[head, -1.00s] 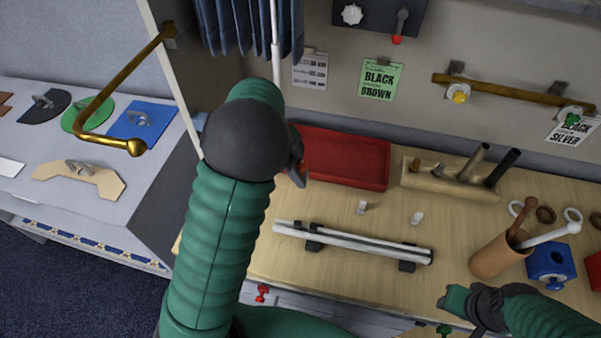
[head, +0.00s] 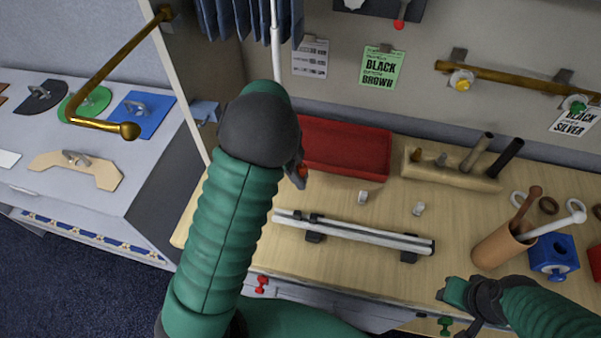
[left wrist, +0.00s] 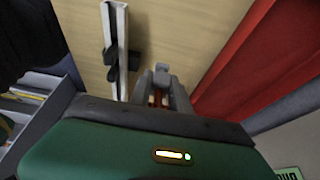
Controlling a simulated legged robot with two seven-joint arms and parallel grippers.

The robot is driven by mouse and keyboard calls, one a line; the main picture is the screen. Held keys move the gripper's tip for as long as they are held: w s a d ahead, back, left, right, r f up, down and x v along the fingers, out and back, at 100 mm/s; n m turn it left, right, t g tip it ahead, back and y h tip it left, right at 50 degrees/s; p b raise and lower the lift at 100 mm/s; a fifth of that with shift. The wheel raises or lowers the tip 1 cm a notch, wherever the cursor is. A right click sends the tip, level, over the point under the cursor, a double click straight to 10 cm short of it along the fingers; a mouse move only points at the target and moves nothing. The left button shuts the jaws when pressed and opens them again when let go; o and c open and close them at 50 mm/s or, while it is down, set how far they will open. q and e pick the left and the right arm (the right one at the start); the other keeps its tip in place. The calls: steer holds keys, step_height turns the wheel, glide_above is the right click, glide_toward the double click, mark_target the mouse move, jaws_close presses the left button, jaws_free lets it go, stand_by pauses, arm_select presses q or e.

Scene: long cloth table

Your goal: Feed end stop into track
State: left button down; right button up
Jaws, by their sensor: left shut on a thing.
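The track (head: 365,234) is a pale rail on dark supports, lying across the front of the wooden table; one end shows in the left wrist view (left wrist: 121,25). My left gripper (head: 300,174) is above the table, behind the track's left end and in front of the red tray. In the left wrist view its fingers (left wrist: 160,88) are shut on a small grey piece (left wrist: 161,72), apparently the end stop, apart from the track. The fingers hide most of it. My right gripper (head: 462,298) is low at the table's front edge; its jaw gap is unclear.
Two small white pieces (head: 362,197) (head: 418,208) lie behind the track. A red tray (head: 345,150) and a wooden block with pegs (head: 450,172) stand at the back. A tan cup with rods (head: 500,250) and a blue box (head: 553,262) stand at the right.

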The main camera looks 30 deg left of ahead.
arm_select(q)
steer(key=shift+f+b, duration=1.2)
steer(key=shift+f, duration=3)
steer(key=c, duration=1.1)
jaws_free()
steer(key=shift+c, duration=0.2)
steer(key=shift+r, duration=0.1)
steer(key=shift+r+p, duration=0.6)
steer(key=shift+p, duration=0.65)
steer(key=shift+f, duration=0.1)
steer(key=shift+c, duration=0.5)
